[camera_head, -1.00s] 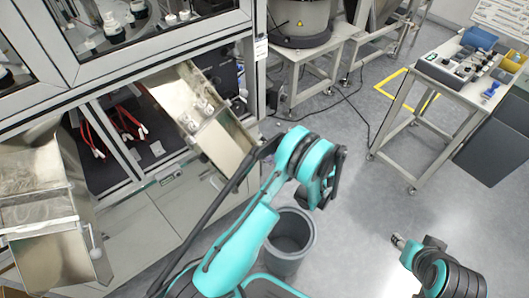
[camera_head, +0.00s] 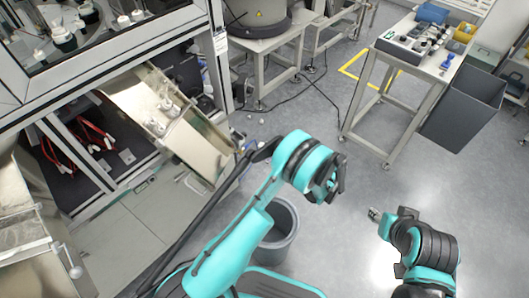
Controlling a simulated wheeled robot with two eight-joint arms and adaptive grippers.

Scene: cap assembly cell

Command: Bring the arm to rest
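My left arm (camera_head: 232,243) is teal and black and rises from the bottom of the head view, bent at its elbow. Its dark gripper (camera_head: 336,184) hangs at the right end of the arm above the grey floor, with nothing visible in it. My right arm (camera_head: 424,246) is at the lower right. Its gripper (camera_head: 375,214) points left and is small in view. Both grippers are apart from the machine and tables. The angle does not show whether the fingers of either are open or shut.
A grey bin (camera_head: 283,238) stands on the floor behind my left arm. A machine with a metal chute (camera_head: 201,146) is at the left. A workbench (camera_head: 398,56) with parts and a dark grey container (camera_head: 464,112) stand at the upper right. The floor between is mostly clear.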

